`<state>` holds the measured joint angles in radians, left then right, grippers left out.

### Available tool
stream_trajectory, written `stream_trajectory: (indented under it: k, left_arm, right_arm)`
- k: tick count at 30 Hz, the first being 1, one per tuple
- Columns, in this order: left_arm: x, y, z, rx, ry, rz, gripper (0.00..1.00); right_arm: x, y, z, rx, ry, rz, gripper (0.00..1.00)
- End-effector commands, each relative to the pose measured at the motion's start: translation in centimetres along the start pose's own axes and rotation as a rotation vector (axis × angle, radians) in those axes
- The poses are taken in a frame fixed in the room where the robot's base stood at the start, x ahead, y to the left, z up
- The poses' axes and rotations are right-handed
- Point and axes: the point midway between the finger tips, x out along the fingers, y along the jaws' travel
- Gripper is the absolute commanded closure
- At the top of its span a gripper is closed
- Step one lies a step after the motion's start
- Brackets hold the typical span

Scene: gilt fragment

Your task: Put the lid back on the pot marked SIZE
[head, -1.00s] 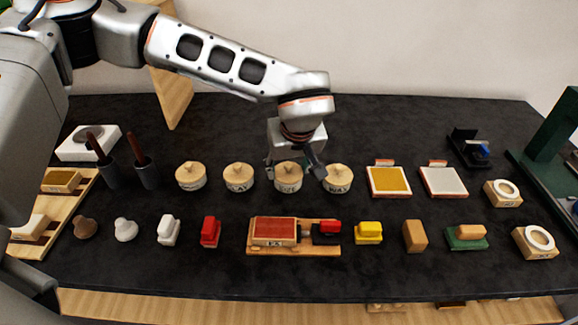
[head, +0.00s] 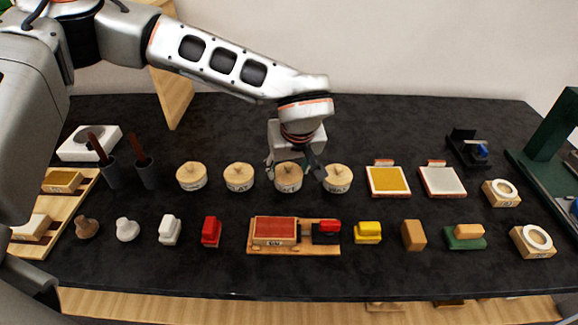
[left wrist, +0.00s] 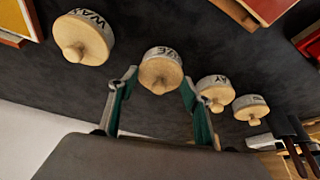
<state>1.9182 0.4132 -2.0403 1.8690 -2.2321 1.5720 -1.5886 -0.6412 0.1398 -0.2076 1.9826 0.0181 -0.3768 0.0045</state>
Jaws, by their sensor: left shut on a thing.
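The pot marked SIZE (head: 289,189) is a small round white pot, third from the left in a row of similar pots. Its label is partly readable in the left wrist view (left wrist: 163,52). Its pale wooden lid (head: 288,170), with a round knob, is over the pot's mouth; I see no clear gap, but cannot tell if it is fully seated. In the left wrist view the lid (left wrist: 160,75) is between the fingers. My left gripper (head: 294,166) comes down from above and is shut on the lid, one finger each side. My right gripper is not in view.
Lidded pots stand close on both sides: CLAY (head: 239,178) to the left and WAX (head: 338,179) to the right, near my right-hand finger. A red pad on a wooden stand (head: 275,231) lies in front. Bare dark tabletop (head: 290,207) lies between the rows.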

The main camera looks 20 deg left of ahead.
Motion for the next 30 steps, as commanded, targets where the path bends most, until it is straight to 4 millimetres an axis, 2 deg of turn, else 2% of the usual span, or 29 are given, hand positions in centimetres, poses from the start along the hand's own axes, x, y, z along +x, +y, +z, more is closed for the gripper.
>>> stream_trajectory:
  k: [30]
  left_arm:
    - [0.16,-0.04,0.06,0.000,0.000,-0.001,0.66]
  right_arm:
    - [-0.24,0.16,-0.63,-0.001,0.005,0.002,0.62]
